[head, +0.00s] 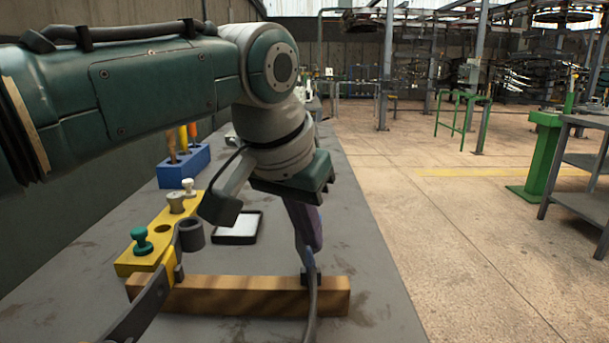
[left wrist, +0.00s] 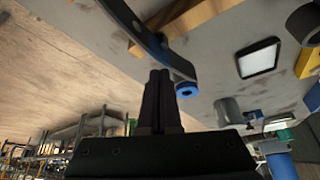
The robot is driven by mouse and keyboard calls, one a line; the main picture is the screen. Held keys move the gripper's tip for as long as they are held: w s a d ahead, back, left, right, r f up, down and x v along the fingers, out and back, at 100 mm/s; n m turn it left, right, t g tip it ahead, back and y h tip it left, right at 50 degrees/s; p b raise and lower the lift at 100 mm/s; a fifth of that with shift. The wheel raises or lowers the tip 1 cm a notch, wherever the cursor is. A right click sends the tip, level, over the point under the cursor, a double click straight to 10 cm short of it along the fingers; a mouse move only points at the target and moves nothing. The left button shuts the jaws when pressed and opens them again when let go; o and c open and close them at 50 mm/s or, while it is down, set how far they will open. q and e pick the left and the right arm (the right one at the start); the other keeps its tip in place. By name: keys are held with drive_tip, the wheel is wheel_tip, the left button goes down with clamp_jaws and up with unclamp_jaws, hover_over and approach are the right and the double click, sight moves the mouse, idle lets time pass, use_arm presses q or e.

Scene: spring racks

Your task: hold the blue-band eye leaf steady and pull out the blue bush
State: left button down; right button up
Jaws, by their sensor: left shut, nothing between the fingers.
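A dark curved leaf (head: 312,312) rises from the wooden beam (head: 240,297) behind my left gripper (head: 312,245). In the left wrist view the leaf (left wrist: 150,40) ends in an eye with a blue ring around a dark centre, which looks like the blue bush (left wrist: 186,89). My left gripper (left wrist: 160,75) is shut and empty, its fingertips beside the eye; I cannot tell whether they touch it. The gripper mostly hides the eye in the head view. My right gripper is not in view.
A yellow-band leaf (head: 163,277) with a grey eye stands left on the same beam. Behind it are a yellow block (head: 133,262) with green, grey and white pieces, a black-rimmed tray (head: 238,239) with a white pad, and a blue tool block (head: 180,172). The bench's right side is clear.

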use_arm(q)
drive_tip(key=shift+f+b, duration=0.35)
drive_tip(key=shift+f, duration=0.2)
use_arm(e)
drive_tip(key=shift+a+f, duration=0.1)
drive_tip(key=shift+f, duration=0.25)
use_arm(q)
drive_tip(key=shift+a+f, duration=0.1)
drive_tip(key=shift+f, duration=0.05)
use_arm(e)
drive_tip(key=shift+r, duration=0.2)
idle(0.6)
